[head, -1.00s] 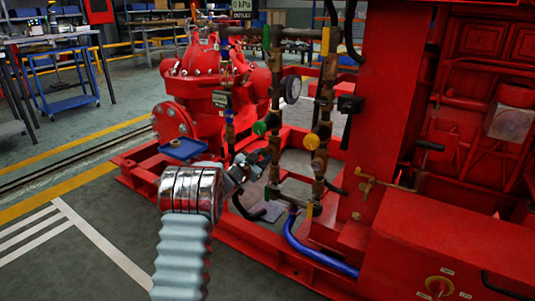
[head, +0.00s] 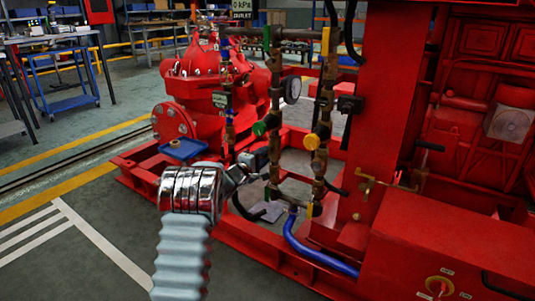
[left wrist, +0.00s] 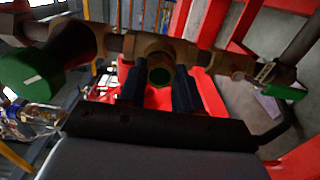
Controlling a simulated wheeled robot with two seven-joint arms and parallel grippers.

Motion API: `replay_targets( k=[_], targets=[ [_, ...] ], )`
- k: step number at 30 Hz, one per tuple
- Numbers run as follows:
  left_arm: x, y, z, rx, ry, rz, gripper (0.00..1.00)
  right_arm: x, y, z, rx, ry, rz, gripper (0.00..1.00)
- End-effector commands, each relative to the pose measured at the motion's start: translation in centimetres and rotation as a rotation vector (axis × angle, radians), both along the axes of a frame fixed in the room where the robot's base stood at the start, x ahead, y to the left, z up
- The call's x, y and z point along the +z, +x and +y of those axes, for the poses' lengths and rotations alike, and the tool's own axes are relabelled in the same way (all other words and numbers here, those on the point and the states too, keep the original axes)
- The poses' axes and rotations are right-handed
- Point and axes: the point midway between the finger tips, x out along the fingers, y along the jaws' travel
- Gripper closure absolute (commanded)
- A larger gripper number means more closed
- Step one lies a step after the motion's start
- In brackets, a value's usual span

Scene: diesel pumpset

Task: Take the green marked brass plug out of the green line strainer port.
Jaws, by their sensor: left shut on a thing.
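The green line (head: 275,90) is the left of two upright brass pipe runs, with a green handwheel (head: 259,128). My left gripper (head: 266,158) is at its lower part, just below that handwheel. In the head view the gripper hides the plug. My right gripper is not in view.
The yellow-marked line (head: 323,100) with a yellow handwheel (head: 311,141) runs close on the right. A blue tray (head: 183,150) sits on the red frame at left. A blue hose (head: 310,252) curves below. The floor at left is clear.

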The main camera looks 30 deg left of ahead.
Motion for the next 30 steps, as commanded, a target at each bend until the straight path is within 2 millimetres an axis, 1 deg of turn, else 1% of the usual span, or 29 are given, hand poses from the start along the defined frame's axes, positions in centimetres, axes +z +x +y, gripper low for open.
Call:
replay_targets(
  k=[6, 10, 18, 22, 29, 30],
  targets=[
    [0.1, 0.0, 0.0, 0.0, -0.006, 0.0, 1.0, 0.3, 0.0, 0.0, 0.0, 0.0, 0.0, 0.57],
    [0.4, 0.0, 0.1, 0.002, -0.067, 0.007, 1.0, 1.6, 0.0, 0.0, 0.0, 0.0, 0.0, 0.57],
    [0.4, 0.0, 0.1, 0.002, -0.245, 0.02, 1.0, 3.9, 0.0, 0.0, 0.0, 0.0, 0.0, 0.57],
    [0.1, 0.0, 0.1, 0.002, -0.291, 0.023, 1.0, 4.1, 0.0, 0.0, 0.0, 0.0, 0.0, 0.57],
    [0.0, 0.0, 0.0, 0.002, -0.296, 0.023, 1.0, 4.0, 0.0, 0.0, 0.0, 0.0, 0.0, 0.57],
    [0.0, 0.0, 0.0, 0.002, -0.296, 0.023, 0.73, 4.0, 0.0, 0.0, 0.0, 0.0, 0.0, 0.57]
  ],
)
